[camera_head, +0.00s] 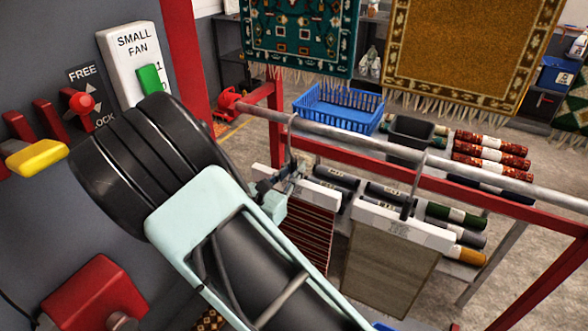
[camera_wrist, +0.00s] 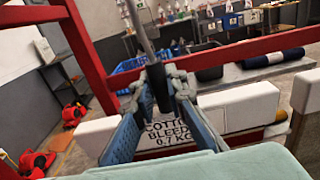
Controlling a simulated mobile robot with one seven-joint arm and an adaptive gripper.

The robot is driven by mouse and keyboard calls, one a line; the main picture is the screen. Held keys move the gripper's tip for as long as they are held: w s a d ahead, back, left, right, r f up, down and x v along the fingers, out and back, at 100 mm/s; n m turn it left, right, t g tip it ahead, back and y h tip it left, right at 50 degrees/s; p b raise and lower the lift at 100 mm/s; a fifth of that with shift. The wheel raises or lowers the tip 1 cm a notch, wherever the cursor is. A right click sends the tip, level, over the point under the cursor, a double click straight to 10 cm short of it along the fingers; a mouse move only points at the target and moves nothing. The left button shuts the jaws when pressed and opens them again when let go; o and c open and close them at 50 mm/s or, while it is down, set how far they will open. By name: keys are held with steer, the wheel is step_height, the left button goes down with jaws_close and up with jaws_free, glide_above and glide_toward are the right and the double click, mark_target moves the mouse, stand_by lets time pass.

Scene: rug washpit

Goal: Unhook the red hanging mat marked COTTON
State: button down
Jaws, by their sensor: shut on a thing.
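The red mat (camera_head: 312,236) has thin dark and light stripes and hangs below a white bar (camera_head: 325,195) in the head view. In the wrist view this bar (camera_wrist: 100,140) carries the label "COTTON BLEED 0.7 KG". A grey hook (camera_head: 288,135) rises from the bar and appears to loop over the metal rail (camera_head: 350,143). My gripper (camera_head: 290,188) is shut on the hook's stem just above the bar. In the wrist view my gripper (camera_wrist: 158,82) has both fingers against the dark stem. My arm hides part of the mat.
An olive mat (camera_head: 390,270) with its own white bar (camera_head: 405,226) hangs from the same rail to the right. A red frame post (camera_head: 276,110) stands left of the hook. Rolled rugs (camera_head: 490,150) and a blue basket (camera_head: 340,108) lie behind the rail.

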steer(key=shift+r, duration=0.1)
steer(key=shift+r+p, duration=1.8)
steer(key=shift+r, duration=0.4)
steer(key=p+v, duration=0.1)
steer(key=v, duration=1.4)
steer(key=shift+p, duration=0.3)
steer(key=shift+f, duration=0.1)
